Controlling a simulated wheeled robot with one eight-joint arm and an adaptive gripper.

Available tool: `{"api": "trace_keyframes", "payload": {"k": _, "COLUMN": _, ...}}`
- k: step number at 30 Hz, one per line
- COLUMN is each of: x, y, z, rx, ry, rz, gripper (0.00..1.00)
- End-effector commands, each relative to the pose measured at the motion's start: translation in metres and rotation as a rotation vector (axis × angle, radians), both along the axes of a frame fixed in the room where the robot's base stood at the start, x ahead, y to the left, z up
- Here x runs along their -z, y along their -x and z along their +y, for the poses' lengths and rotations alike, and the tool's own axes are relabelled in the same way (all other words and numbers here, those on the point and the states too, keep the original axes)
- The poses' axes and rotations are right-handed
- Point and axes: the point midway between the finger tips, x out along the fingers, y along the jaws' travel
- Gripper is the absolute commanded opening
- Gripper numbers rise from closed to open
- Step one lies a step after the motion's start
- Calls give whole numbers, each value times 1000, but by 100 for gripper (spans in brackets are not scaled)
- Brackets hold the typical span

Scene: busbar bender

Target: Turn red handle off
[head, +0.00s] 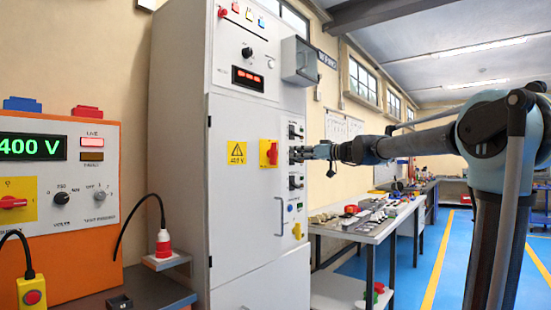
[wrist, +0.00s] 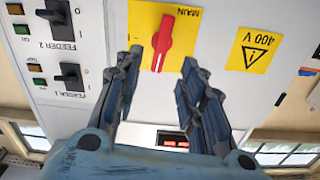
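The red handle (wrist: 163,42) sits on a yellow plate marked MAIN on the front of a tall grey cabinet (head: 178,150). In the wrist view it stands nearly upright, tilted slightly. In the head view the red handle (head: 272,153) is left of my gripper (head: 300,153). In the wrist view my gripper (wrist: 161,62) is open and empty, with one finger on each side of the handle in the picture. I see gaps between the fingers and the handle. How far the fingertips are from the panel is hard to tell.
Black feeder switches (wrist: 62,45) are close left of the fingers in the wrist view. An orange panel (head: 75,235) with another red handle (head: 13,202) stands at the left. A cluttered workbench (head: 345,225) is right of the cabinet. The blue floor (head: 400,270) beyond looks clear.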

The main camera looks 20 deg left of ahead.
Motion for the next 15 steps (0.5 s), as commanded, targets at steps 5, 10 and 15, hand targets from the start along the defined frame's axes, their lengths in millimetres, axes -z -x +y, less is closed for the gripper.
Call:
{"api": "trace_keyframes", "payload": {"k": 5, "x": 0, "y": -12, "z": 30, "rx": -1, "ry": 0, "rz": 0, "gripper": 37}}
{"api": "trace_keyframes", "payload": {"k": 10, "x": 0, "y": -24, "z": 57, "rx": 0, "ry": 0, "rz": -1, "gripper": 37}}
{"api": "trace_keyframes", "payload": {"k": 15, "x": 0, "y": -35, "z": 82, "rx": 1, "ry": 1, "rz": -1, "gripper": 37}}
